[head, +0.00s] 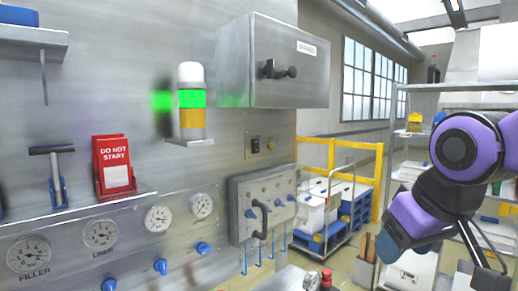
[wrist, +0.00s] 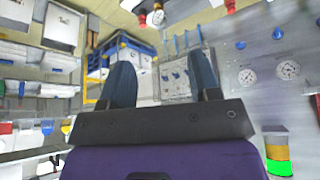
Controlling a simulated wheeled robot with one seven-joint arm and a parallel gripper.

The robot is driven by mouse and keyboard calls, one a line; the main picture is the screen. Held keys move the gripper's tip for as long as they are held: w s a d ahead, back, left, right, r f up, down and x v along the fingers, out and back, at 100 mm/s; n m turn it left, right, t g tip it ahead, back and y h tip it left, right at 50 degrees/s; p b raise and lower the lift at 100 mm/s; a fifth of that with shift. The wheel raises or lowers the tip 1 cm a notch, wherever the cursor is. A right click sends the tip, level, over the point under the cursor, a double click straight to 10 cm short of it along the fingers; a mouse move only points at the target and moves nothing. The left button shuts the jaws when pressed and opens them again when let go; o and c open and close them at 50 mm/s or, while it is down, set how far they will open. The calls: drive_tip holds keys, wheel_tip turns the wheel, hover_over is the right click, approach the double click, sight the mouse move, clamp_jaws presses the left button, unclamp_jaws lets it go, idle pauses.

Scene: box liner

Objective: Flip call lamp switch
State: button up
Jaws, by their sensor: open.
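The call lamp (head: 192,100) stands on a small wall bracket, with a white cap, a lit green band and a yellow band below. It shows upside down at the lower right of the wrist view (wrist: 278,152). A small dark switch plate (head: 255,145), likely the lamp switch, is on the wall right of the lamp, with a yellow piece beside it. Its lever position is too small to tell. I cannot make it out in the wrist view. My gripper (wrist: 160,62) is open and empty, its two dark fingers apart. In the head view my arm is at the right, well away from the switch.
A grey box (head: 285,62) with a black handle juts from the wall above the switch plate. A valve panel (head: 262,208) with a black handle is below. A yellow rail (head: 345,150), a cart (head: 328,218) and shelves stand to the right.

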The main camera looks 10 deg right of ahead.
drive_tip(key=w+d+r, duration=0.1)
drive_tip(key=w, duration=0.1)
drive_tip(key=w+r+n+t+h, duration=0.1)
drive_tip(key=w, duration=0.2)
drive_tip(key=w+d+r+n+t, duration=0.1)
drive_tip(key=w, duration=0.1)
drive_tip(key=shift+w+d, duration=0.3)
drive_tip(key=shift+w, duration=0.05)
clamp_jaws()
drive_tip(key=w+d+r+n+t, duration=0.1)
drive_tip(key=w+r+n+t, duration=0.2)
drive_tip(key=w, duration=0.5)
drive_tip(key=w+d+r+n+t, duration=0.1)
drive_tip(key=w+r+n+t, duration=0.15)
drive_tip(key=w, duration=0.45)
drive_tip(key=w+a+n+y, duration=0.3)
drive_tip(key=w+n+y, duration=0.1)
drive_tip(key=w+n, duration=0.4)
drive_tip(key=w+a+n+t+y, duration=0.1)
drive_tip(key=w+a+n+y, duration=0.2)
drive_tip(key=w+n+y, duration=0.2)
drive_tip(key=shift+w+f+n, duration=0.45)
drive_tip(key=shift+w+n, duration=1.2)
drive_tip(key=shift+w, duration=0.15)
drive_tip(key=shift+a+t, duration=0.1)
drive_tip(key=shift+t, duration=0.15)
